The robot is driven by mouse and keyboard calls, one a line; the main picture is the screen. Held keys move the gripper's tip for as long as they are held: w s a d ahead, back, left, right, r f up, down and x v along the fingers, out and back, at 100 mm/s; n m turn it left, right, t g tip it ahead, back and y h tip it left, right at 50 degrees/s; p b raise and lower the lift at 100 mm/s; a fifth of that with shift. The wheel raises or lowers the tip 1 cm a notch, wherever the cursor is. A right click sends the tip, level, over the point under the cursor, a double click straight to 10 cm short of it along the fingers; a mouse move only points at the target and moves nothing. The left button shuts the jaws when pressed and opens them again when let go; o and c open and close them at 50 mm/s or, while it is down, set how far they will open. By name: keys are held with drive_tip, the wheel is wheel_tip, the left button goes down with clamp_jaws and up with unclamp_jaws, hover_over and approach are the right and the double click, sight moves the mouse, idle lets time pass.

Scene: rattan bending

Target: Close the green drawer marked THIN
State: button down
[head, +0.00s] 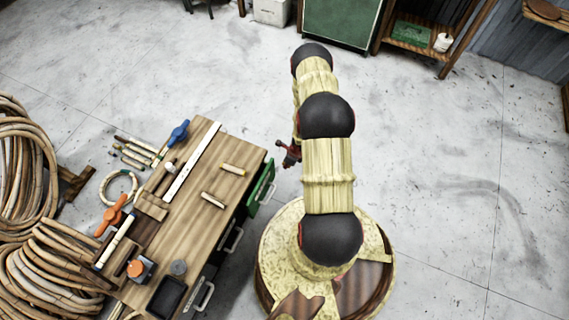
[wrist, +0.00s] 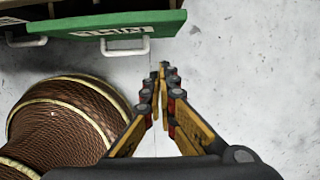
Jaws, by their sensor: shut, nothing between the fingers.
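The green drawer (head: 262,183) sticks out from the right side of the wooden workbench, partly open, with a pale handle on its front. In the wrist view the green drawer front (wrist: 75,27) spans the upper left, with a white label and a white handle; the lettering is upside down and too small to read surely. My gripper (wrist: 164,70) is shut and empty, its fingertips just below and right of the handle end, apart from the drawer as far as I can see. In the head view my gripper (head: 290,156) is beyond the drawer's far right corner, partly hidden by my arm.
The workbench (head: 225,190) carries a long pale ruler, short sticks, clamps and small blocks. Other drawer handles (head: 233,238) show below its edge. Rattan coils (head: 50,265) lie at left. A green cabinet (head: 340,22) and a shelf (head: 420,40) stand at the back. The floor at right is clear.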

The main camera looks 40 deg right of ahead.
drive_tip(key=w+a+f+b, duration=0.2)
drive_tip(key=w+f, duration=0.3)
drive_tip(key=f, duration=0.1)
drive_tip(key=shift+w+f, duration=0.15)
drive_tip(key=shift+f, duration=0.15)
drive_tip(key=shift+w+b, duration=0.1)
drive_tip(key=shift+b, duration=0.2)
